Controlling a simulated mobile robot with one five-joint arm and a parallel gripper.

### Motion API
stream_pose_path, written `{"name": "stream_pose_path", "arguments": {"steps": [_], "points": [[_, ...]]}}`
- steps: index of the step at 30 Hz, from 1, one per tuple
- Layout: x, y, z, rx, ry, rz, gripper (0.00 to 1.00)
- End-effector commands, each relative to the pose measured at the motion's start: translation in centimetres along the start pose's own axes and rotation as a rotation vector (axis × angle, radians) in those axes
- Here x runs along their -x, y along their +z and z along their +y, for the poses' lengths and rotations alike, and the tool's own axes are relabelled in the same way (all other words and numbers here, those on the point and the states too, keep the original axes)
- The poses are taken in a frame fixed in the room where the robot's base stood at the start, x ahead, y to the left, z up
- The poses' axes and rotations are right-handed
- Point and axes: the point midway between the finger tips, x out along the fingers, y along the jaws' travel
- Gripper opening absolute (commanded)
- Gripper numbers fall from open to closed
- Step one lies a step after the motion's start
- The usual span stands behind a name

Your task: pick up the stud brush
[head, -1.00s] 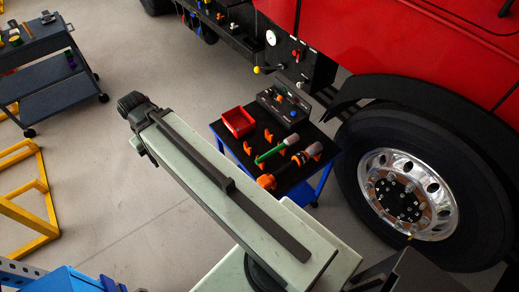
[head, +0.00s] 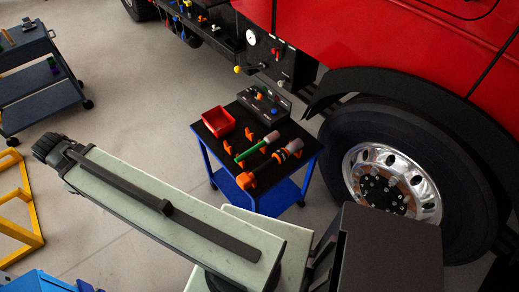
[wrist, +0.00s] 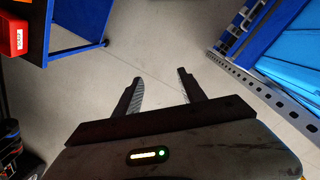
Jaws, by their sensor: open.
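A green-handled tool with a grey end, which looks like the stud brush (head: 252,150), lies on the dark top of the blue cart (head: 221,153). Its bristles are too small to make out. My gripper (wrist: 160,78) shows in the wrist view with its two dark fingers apart. Only bare floor shows between and beyond them, and they are empty. The green tool is not seen in the wrist view. In the head view my pale arm stretches to the left in front of the cart, and I cannot make out the fingers there.
Beside the green tool lies an orange and grey power tool (head: 270,165). A red bin (head: 218,121) and a control box (head: 264,101) stand behind. A red truck with a chrome wheel (head: 390,185) stands right.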

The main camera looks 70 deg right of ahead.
Motion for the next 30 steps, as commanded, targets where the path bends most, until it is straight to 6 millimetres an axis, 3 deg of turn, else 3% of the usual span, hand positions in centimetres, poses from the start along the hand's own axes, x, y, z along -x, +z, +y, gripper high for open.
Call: {"name": "stream_pose_path", "arguments": {"steps": [1,3,5,6,8,9,12,15,18,21,24,30], "points": [[-4.2,1.2,5.3,0.052,0.026,-0.026,0.48],[-7.6,4.3,12.6,0.171,0.056,-0.080,0.48],[-10.2,7.9,18.4,0.280,0.067,-0.136,0.48],[-11.9,10.7,22.1,0.352,0.066,-0.177,0.48],[-14.2,15.4,27.0,0.459,0.050,-0.239,0.48],[-15.6,18.7,29.8,0.526,0.031,-0.278,0.48],[-18.3,26.6,35.1,0.675,-0.036,-0.358,0.48],[-19.9,32.9,38.1,0.786,-0.105,-0.407,0.48],[-20.5,36.7,39.4,0.854,-0.154,-0.430,0.48],[-20.5,38.2,39.9,0.885,-0.175,-0.437,0.48],[-20.5,38.4,39.9,0.891,-0.178,-0.438,0.48],[-22.9,39.3,39.9,0.890,-0.176,-0.437,0.48]]}}
